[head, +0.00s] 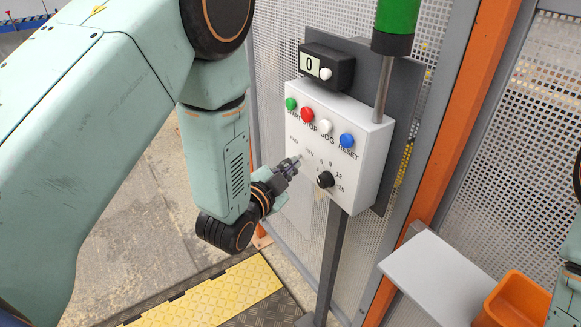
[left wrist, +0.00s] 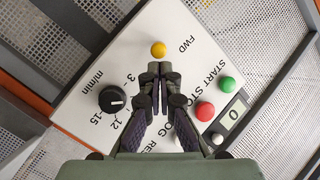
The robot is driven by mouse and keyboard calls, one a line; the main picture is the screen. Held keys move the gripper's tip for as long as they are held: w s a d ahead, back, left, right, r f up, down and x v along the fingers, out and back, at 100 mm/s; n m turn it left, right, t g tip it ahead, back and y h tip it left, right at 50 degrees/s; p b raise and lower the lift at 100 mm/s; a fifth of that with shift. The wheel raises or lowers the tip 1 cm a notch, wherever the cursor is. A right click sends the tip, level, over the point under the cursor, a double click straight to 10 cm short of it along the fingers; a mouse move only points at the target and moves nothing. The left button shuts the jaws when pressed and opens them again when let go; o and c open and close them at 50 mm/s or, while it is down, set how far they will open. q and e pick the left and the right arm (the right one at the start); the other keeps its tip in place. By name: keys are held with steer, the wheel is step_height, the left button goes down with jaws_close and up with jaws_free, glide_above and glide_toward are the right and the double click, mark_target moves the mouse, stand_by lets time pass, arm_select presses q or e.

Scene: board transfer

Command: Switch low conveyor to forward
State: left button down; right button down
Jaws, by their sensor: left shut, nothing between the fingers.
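The white control panel (head: 345,140) stands on a post and carries FWD and REV labels on its left half. In the left wrist view a round yellow knob (left wrist: 158,49) sits beside the FWD lettering; I cannot make it out in the head view, where my gripper is in front of that area. My left gripper (head: 295,162) is shut and empty, close to the panel face. In the wrist view its fingertips (left wrist: 160,70) point at the knob, just short of it in the picture; contact cannot be told. My right gripper is out of view.
The panel also has a black dial (head: 325,180), green (head: 291,104), red (head: 307,115), white and blue (head: 347,141) buttons. A counter (head: 326,67) reading 0 sits on top. Mesh fencing stands behind. An orange bin (head: 517,300) is at lower right.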

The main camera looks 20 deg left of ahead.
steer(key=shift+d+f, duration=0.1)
arm_select(q)
steer(key=shift+w+m+h, duration=0.1)
steer(key=shift+m+h, duration=0.2)
steer(key=shift+h, duration=0.1)
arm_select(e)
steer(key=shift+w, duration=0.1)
arm_select(q)
steer(key=shift+a, duration=0.3)
